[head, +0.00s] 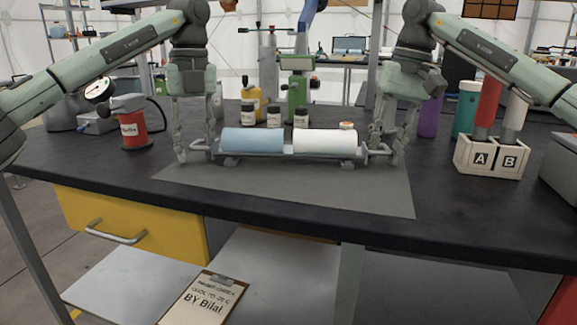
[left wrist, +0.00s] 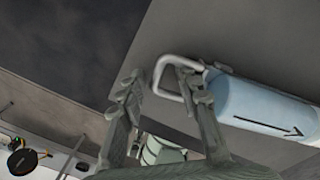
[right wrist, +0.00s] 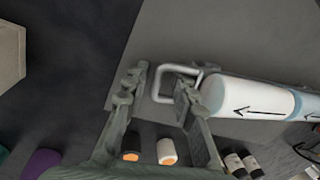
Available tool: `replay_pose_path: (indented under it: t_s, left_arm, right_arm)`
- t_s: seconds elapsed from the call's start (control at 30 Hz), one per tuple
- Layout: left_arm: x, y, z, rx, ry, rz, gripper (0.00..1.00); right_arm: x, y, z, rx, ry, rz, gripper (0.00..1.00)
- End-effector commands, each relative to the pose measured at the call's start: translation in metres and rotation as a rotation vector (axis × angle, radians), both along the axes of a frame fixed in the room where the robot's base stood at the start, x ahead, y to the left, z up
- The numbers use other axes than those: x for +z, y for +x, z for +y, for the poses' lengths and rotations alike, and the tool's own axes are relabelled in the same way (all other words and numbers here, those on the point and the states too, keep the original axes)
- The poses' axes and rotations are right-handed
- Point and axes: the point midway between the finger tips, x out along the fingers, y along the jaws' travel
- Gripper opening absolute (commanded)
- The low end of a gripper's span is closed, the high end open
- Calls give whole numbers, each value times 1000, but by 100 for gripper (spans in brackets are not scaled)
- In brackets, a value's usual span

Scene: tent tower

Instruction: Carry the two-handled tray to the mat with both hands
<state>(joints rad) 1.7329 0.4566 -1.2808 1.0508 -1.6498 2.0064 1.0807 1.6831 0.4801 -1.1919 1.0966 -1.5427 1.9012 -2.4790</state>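The two-handled tray (head: 288,161) carries a blue cylinder (head: 252,140) and a white cylinder (head: 324,142) side by side. It stands level and appears to rest on the rear part of the grey mat (head: 290,188). My left gripper (head: 196,152) is at the tray's left handle; in the left wrist view its fingers (left wrist: 160,92) are spread, with the handle bar (left wrist: 158,75) between them. My right gripper (head: 388,152) is at the right handle; in the right wrist view its fingers (right wrist: 157,92) are also apart around the handle bar (right wrist: 155,84).
Several small jars (head: 274,117) and a green device (head: 297,92) stand close behind the tray. A red-based device (head: 132,130) is at the left, a white A/B holder (head: 488,157) at the right. The mat's front is clear, up to the table's front edge.

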Motion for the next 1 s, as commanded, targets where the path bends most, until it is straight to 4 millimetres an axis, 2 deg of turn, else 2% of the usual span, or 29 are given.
replay_pose_path:
  t_s: [0.17,0.27,0.7,1.0]
  left_arm:
    - [3,0,1,3,1,-1,33]
    - [12,1,1,4,3,-2,33]
    - [102,3,-4,6,3,-6,33]
    - [120,3,-6,1,1,0,33]
  right_arm:
    - [0,0,-1,-2,-1,1,26]
    - [0,0,-2,-3,-2,1,26]
    - [0,0,-2,-3,-3,1,26]
    - [4,0,-3,-3,-2,-1,26]
